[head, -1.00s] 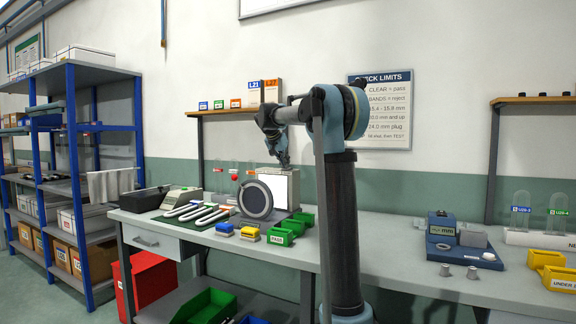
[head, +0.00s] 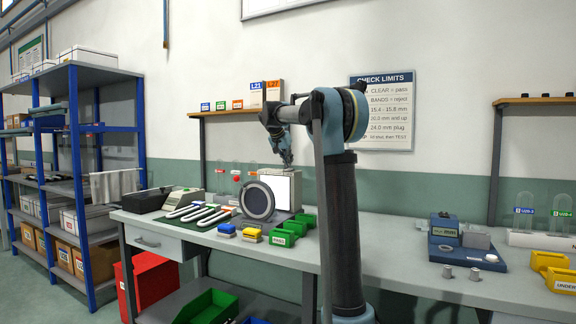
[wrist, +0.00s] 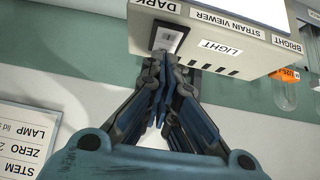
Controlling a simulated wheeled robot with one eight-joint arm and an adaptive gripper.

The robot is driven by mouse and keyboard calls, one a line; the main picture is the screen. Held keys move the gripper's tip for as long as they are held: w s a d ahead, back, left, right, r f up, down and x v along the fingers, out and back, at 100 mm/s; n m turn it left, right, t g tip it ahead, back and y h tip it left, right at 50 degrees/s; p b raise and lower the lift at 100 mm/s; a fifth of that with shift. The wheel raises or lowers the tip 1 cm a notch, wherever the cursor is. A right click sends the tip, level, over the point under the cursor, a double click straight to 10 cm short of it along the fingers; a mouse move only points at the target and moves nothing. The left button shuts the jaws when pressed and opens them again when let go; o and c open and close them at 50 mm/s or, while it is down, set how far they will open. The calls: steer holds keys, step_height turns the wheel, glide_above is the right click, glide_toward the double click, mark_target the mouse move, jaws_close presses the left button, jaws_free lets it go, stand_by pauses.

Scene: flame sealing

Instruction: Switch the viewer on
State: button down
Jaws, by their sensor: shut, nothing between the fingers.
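The strain viewer (head: 268,179) is a pale box on the bench, with a bright white panel (head: 284,190) facing front and a dark round ring (head: 257,202) before it. In the wrist view the viewer (wrist: 232,30) shows upside-down labels DARK, LIGHT and BRIGHT. A rocker switch (wrist: 170,38) in a dark frame sits beside the LIGHT label. My gripper (head: 287,163) is shut and empty, pointing down at the viewer's top. In the wrist view its fingertips (wrist: 161,58) are at the switch's near edge; I cannot tell whether they touch it.
Glass tubes (wrist: 284,92) stand close beside the viewer. A shelf with boxes (head: 272,92) is on the wall behind.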

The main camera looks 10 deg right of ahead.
mark_target(287, 170)
steer(key=r, duration=0.2)
steer(key=s+r, duration=0.1)
steer(key=r, duration=0.1)
steer(key=shift+a, duration=0.25)
steer(key=s+f+v, duration=0.1)
steer(key=v, duration=0.7)
steer(key=shift+s+a+r, duration=0.2)
steer(key=shift+a, duration=0.35)
